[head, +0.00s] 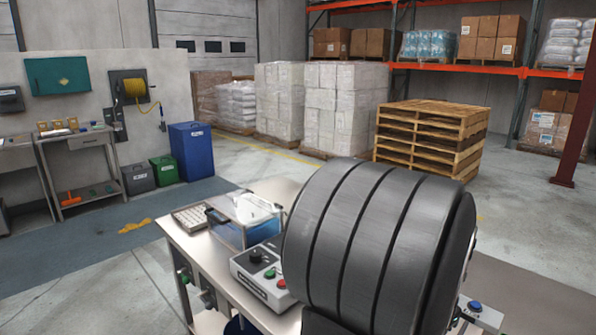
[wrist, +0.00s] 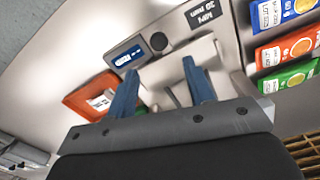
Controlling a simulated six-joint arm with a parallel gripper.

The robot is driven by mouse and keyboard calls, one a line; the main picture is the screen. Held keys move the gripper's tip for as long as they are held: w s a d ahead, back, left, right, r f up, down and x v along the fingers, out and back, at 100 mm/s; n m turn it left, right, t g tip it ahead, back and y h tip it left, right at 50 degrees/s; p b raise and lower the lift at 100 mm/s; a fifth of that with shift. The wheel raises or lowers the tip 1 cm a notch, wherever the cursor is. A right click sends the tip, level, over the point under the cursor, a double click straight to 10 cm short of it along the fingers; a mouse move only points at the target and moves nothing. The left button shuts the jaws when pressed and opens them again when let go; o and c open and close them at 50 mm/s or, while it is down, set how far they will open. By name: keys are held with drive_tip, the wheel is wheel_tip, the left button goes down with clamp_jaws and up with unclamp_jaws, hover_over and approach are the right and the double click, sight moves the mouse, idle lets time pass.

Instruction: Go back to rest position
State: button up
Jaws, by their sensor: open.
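My gripper (wrist: 160,90) shows in the wrist view with two blue fingers standing apart and nothing between them. Beyond the fingers is a pale weighing device (wrist: 190,65) with a small blue display and a dark round knob. In the head view my dark, ribbed arm covers much of the worktable, and my gripper is hidden there.
In the head view the table holds a control box (head: 262,275), a clear bin (head: 243,220) and a gridded tray (head: 190,217). Pallets (head: 430,138) stand behind.

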wheel_tip(320, 180, down, 8)
drive_tip(key=shift+w+d+f, duration=0.1)
drive_tip(key=shift+d+f, duration=0.05)
drive_tip(key=shift+f, duration=0.1)
drive_tip(key=w+d, duration=0.7)
drive_tip(key=shift+r, duration=0.15)
wheel_tip(320, 180, up, 18)
drive_tip(key=shift+s+a+r+n+t+h, duration=0.15)
drive_tip(key=shift+s+a+n+t+h, duration=0.1)
drive_tip(key=shift+n+t+h, duration=0.15)
